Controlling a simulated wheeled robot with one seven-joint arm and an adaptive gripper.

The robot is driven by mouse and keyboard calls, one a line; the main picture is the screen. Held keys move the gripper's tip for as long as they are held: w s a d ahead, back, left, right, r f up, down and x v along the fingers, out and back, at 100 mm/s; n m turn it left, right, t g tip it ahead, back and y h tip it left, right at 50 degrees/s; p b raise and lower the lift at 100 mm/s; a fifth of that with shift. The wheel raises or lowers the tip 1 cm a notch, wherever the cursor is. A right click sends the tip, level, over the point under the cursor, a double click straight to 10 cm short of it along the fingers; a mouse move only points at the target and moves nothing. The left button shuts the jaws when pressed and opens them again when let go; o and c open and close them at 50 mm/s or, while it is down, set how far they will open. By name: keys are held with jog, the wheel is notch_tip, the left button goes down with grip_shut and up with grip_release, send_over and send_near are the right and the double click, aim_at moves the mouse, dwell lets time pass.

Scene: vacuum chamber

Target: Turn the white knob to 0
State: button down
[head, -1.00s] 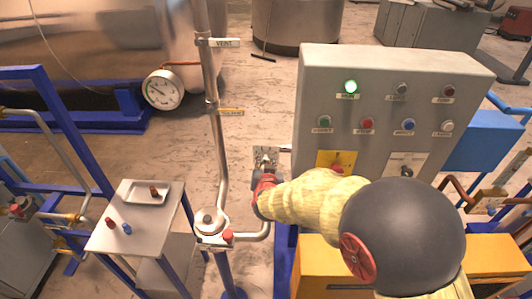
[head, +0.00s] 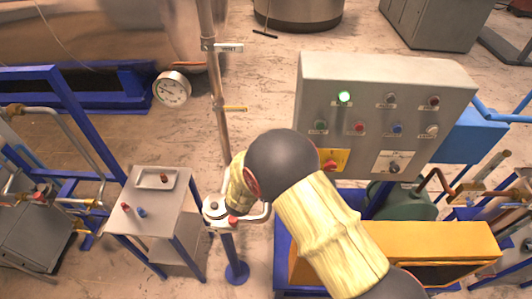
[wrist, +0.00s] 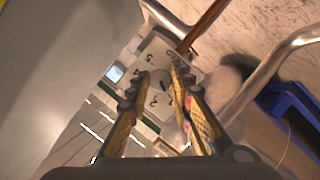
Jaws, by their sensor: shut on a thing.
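In the wrist view a pale plate (wrist: 152,56) with dark numbers stands ahead of my gripper (wrist: 158,88). The fingers of my gripper reach to the plate, one on each side of the small whitish knob (wrist: 161,84), and are shut on it. The fingers cover part of the dial, so I cannot tell which number the knob points to. In the head view my arm hides the plate, the knob and the fingers.
In the head view a grey control box (head: 385,95) with several lamps stands right of my arm. A vertical pipe (head: 215,80) with tags and a gauge (head: 172,89) are to the left. A small metal table (head: 165,215) stands lower left.

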jog(key=shift+a+f+n+t+h, duration=0.1)
jog(key=shift+n+t+h, duration=0.4)
jog(key=shift+n, duration=0.8)
jog(key=shift+d+f+n+t+h, duration=0.15)
jog(key=shift+n+t+h, duration=0.3)
jog(key=shift+n, duration=0.85)
jog(key=shift+a+f+n+t+h, duration=0.2)
jog(key=shift+n+h, duration=0.45)
jog(key=shift+n, duration=0.65)
jog(key=shift+r, duration=0.1)
jog(key=c, duration=1.6)
grip_release()
jog(key=v, duration=1.2)
